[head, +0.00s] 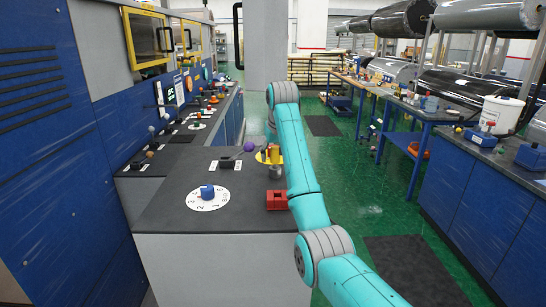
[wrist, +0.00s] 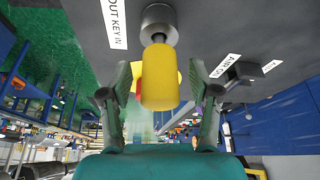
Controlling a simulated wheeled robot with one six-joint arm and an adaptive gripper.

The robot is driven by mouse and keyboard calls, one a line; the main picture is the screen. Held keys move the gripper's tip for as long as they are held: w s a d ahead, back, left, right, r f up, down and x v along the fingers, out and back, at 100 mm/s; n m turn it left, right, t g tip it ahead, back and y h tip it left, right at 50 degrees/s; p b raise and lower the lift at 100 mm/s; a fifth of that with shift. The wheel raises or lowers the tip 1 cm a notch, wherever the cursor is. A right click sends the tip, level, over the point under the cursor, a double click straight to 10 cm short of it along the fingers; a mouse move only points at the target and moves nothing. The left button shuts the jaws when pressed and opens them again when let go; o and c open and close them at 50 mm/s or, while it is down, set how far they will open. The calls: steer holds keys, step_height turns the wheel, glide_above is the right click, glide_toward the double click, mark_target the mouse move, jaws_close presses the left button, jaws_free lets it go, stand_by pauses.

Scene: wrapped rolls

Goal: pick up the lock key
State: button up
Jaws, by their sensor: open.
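The lock key shows in the wrist view as a rounded yellow grip (wrist: 160,88) on a dark stem. The stem meets a round silver lock (wrist: 158,20) on the dark bench top, beside a white label partly reading "OUT KEY IN" (wrist: 115,22). My gripper (wrist: 160,76) is open, one finger on each side of the yellow grip, with a visible gap on both sides. In the head view, my teal arm crosses the bench's right side and my gripper's fingers cannot be made out. Something red and yellow shows behind the key in the wrist view.
On the bench top (head: 165,215) are a white dial with a blue knob (head: 207,191), a red block (head: 277,200) and a purple-balled lever (head: 249,147). A lever labelled "AIR" (wrist: 243,72) stands right of the key in the wrist view. Green floor (head: 340,205) lies to the right.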

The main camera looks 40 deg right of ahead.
jaws_close()
steer(key=shift+r, duration=0.15)
